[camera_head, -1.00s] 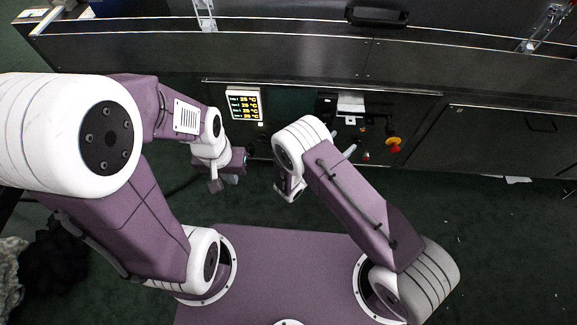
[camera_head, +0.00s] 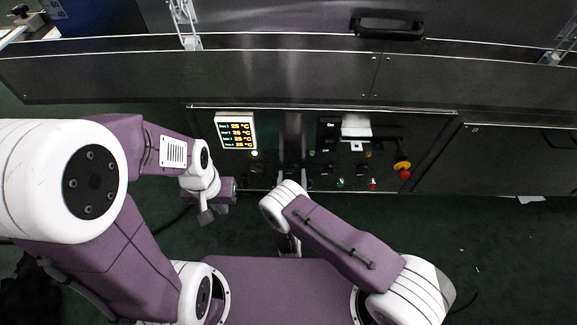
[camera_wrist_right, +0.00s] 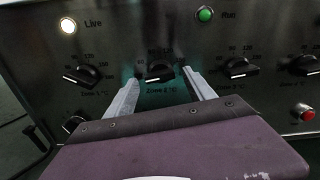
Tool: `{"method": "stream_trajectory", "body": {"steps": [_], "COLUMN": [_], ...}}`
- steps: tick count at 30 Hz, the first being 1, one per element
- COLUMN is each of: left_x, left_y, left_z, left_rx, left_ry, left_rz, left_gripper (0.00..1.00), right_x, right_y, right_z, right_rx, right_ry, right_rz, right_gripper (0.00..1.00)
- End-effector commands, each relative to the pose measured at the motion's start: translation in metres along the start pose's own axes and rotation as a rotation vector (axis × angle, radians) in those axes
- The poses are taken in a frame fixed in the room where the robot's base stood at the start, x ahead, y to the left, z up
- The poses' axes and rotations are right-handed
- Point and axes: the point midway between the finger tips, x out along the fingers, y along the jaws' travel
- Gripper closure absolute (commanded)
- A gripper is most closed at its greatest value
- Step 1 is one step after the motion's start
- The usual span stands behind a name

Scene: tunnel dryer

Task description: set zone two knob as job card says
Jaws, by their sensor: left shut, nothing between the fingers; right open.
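In the right wrist view, the dark zone two knob (camera_wrist_right: 159,72) with a pale pointer mark sits in the middle of the panel, under a printed dial scale. My right gripper (camera_wrist_right: 160,77) is open, its two fingers spread to either side of this knob in the picture; contact is not clear. The head view shows a small white card (camera_head: 356,126) on the control panel; its writing is too small to read. My left gripper (camera_head: 236,190) is shut and empty, left of the knobs and low before the panel.
Neighbouring knobs stand close by: zone one (camera_wrist_right: 82,75) to the left, another (camera_wrist_right: 238,69) to the right. A temperature display (camera_head: 235,130) reads 25 °C. A red emergency button (camera_head: 403,171) sits further right.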

Motion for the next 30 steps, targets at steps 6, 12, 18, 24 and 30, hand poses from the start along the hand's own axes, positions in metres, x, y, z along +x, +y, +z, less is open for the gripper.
{"method": "stream_trajectory", "body": {"steps": [6, 12, 18, 24, 30], "left_x": [-0.0004, -0.0003, -0.0004, -0.0025, -0.0090], "left_y": [0.0000, 0.0000, 0.0000, 0.0001, 0.0002], "left_z": [0.0002, 0.0003, 0.0003, 0.0000, -0.0007], "left_rx": [0.000, 0.000, 0.000, 0.000, 0.000], "left_ry": [-0.001, -0.001, 0.000, 0.000, 0.000], "left_rz": [0.000, 0.000, 0.000, 0.000, 0.000], "left_gripper": [1.00, 1.00, 1.00, 1.00, 1.00], "right_x": [0.0002, 0.0003, 0.0003, 0.0004, 0.0003], "right_y": [-0.0023, -0.0022, -0.0021, -0.0020, -0.0019], "right_z": [-0.0008, -0.0007, -0.0006, 0.0003, 0.0017], "right_rx": [0.000, 0.000, 0.000, 0.025, 0.122], "right_ry": [0.001, 0.000, 0.000, 0.000, 0.000], "right_rz": [0.003, 0.003, 0.002, 0.002, 0.003], "right_gripper": [0.37, 0.60, 1.00, 1.00, 1.00]}}
